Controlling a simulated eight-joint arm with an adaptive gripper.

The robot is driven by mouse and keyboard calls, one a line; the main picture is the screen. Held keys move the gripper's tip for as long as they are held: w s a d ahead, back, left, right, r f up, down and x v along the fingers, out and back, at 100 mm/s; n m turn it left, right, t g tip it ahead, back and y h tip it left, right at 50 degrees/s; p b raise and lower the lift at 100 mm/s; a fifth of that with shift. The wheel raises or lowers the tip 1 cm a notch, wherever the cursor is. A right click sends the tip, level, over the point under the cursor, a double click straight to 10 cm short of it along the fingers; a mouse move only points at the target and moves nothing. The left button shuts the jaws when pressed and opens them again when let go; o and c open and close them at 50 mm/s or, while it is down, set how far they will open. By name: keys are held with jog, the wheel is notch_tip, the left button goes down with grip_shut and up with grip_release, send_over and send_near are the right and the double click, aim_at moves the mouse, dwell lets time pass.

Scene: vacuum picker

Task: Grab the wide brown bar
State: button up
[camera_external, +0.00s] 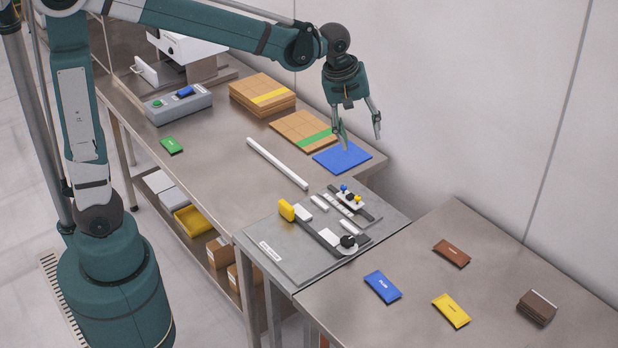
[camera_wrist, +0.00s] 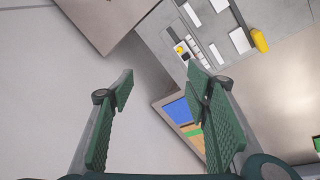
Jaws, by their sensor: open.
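A flat brown bar (camera_external: 451,253) lies on the right-hand table in the external view, near its back edge. A thicker dark brown block or stack (camera_external: 537,307) with a pale edge lies further right on the same table. I cannot tell for sure which is called wide. My gripper (camera_external: 361,143) is open and empty, high above the back of the work area near the blue mat, well left of both brown things. In the wrist view my gripper (camera_wrist: 160,72) shows spread green fingers with nothing between them. No brown bar shows there.
A blue bar (camera_external: 382,287) and a yellow bar (camera_external: 451,310) lie near the brown bar. A grey fixture plate (camera_external: 290,262) with clamps stands left of the right-hand table (camera_external: 400,330). A white strip (camera_external: 277,163) and cardboard stacks (camera_external: 262,95) lie on the long table.

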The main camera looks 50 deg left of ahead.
jog(key=w+d+f+n+g+p, duration=0.1)
jog(key=w+d+f, duration=0.15)
jog(key=d, duration=0.25)
jog(key=w+d+f+n+p, duration=0.1)
jog(key=w+d+f+n, duration=0.15)
jog(key=d, duration=0.25)
jog(key=w+d+f+n+g, duration=0.1)
jog(key=w+d+f, duration=0.1)
jog(key=w+d, duration=0.25)
jog(key=n+g+y+p, duration=0.1)
jog(key=n+p, duration=0.2)
jog(key=n, duration=0.1)
send_near(453, 251)
jog(key=shift+a, duration=0.2)
jog(key=shift+d+f, duration=0.15)
jog(key=shift+f, duration=0.1)
jog(key=shift+f+b, duration=0.35)
jog(key=shift+f, duration=0.9)
jog(key=shift+f, duration=0.1)
jog(key=shift+f+b, duration=0.3)
jog(key=shift+f, duration=2.2)
jog(key=shift+c, duration=0.4)
